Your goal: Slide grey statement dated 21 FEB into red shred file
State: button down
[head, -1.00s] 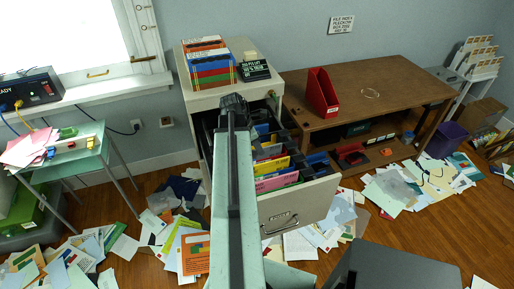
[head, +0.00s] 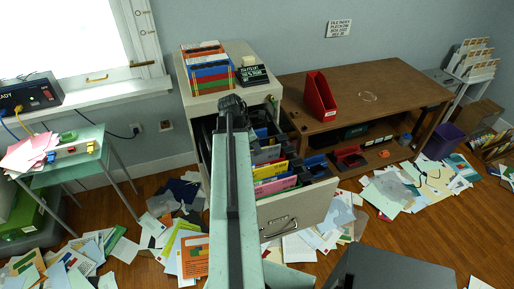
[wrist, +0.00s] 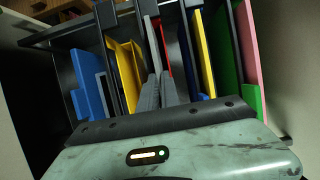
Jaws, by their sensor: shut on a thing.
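My gripper (wrist: 157,80) points down into the open cabinet drawer (head: 300,204), among upright coloured folders. It is shut on a thin thing that I take to be the grey statement; the fingers hide most of it and no date can be read. In the wrist view, blue and yellow (wrist: 126,75) folders stand left of the fingers. A red edge, then yellow, green (wrist: 223,60) and pink folders stand to the right. A red file holder (head: 320,97) with a small pale label stands upright on the brown desk, right of the cabinet and apart from my gripper.
The brown desk (head: 385,88) has clear room around the red holder. Papers litter the floor. A small table (head: 62,165) with pink sheets stands at the left.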

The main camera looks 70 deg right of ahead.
notch_tip(320, 180, up, 11)
jog(key=p, duration=1)
jog(key=shift+f+p, duration=0.2)
jog(key=shift+p, duration=0.1)
